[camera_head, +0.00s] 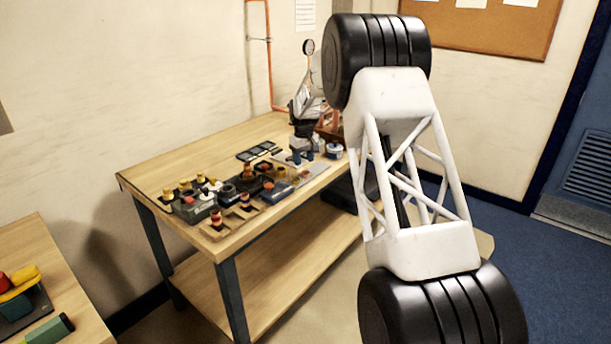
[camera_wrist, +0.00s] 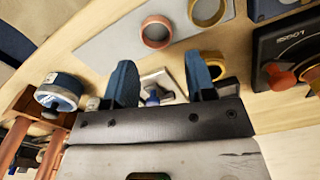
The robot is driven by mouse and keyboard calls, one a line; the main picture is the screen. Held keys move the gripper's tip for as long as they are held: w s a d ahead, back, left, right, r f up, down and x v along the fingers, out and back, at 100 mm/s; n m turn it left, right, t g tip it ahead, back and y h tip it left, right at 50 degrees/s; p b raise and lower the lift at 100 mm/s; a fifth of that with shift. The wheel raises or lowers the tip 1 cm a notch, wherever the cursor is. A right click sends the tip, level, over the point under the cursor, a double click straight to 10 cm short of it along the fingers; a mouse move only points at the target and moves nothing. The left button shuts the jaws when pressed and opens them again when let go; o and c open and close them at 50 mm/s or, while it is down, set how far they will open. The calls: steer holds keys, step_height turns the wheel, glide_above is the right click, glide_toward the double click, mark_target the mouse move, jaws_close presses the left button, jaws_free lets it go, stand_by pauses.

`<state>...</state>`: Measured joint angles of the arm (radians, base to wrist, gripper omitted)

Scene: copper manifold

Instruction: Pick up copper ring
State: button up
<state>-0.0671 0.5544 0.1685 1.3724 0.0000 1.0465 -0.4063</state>
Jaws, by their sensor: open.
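The copper ring (camera_wrist: 146,41) lies flat on a grey mat (camera_wrist: 110,42) in the wrist view, reddish and fully visible, just beyond my fingertips. My gripper (camera_wrist: 161,72) is open, with two blue fingers spread apart and nothing held between them. The ring is apart from both fingers, above the gap between them in the picture. In the head view my gripper (camera_head: 301,152) is low over the right end of the workbench (camera_head: 150,184); the ring cannot be made out there.
A brass ring (camera_wrist: 194,14) lies close right of the copper ring, and another brass piece (camera_wrist: 216,62) is partly behind the right finger. A white fitting (camera_wrist: 163,80) shows between the fingers. A blue-white roll (camera_wrist: 60,88) is at left, a black box (camera_wrist: 287,50) at right.

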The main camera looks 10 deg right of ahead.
steer(key=shift+f, duration=0.1)
steer(key=shift+d+f, duration=0.15)
steer(key=shift+f, duration=2.4)
steer(key=shift+c, duration=0.3)
steer(key=c, duration=0.6)
steer(key=shift+w+r, duration=0.1)
steer(key=shift+r, duration=0.1)
